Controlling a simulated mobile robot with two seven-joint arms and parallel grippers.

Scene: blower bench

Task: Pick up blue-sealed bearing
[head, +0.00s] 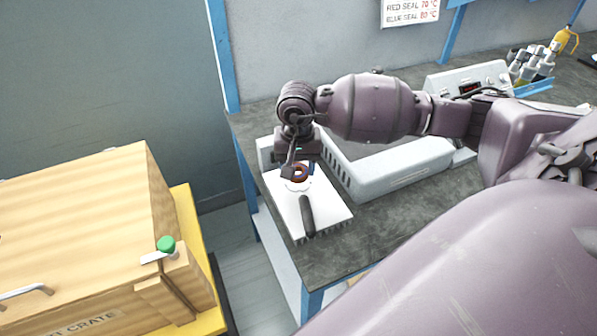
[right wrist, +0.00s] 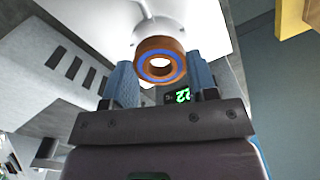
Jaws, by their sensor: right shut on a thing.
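The blue-sealed bearing (right wrist: 157,45), an orange-brown ring with a blue inner face, sits between my right gripper's (right wrist: 162,76) two blue-grey fingers in the right wrist view. In the head view the bearing (head: 300,171) is a small dark red and blue ring over a white round seat on a white plate-like device (head: 327,212). My right gripper (head: 298,168) reaches down to it from above and is shut on it. I cannot tell whether the bearing still touches the seat. My left gripper is not in view.
The white device has a black handle (head: 307,215). A wooden crate (head: 80,230) stands at left.

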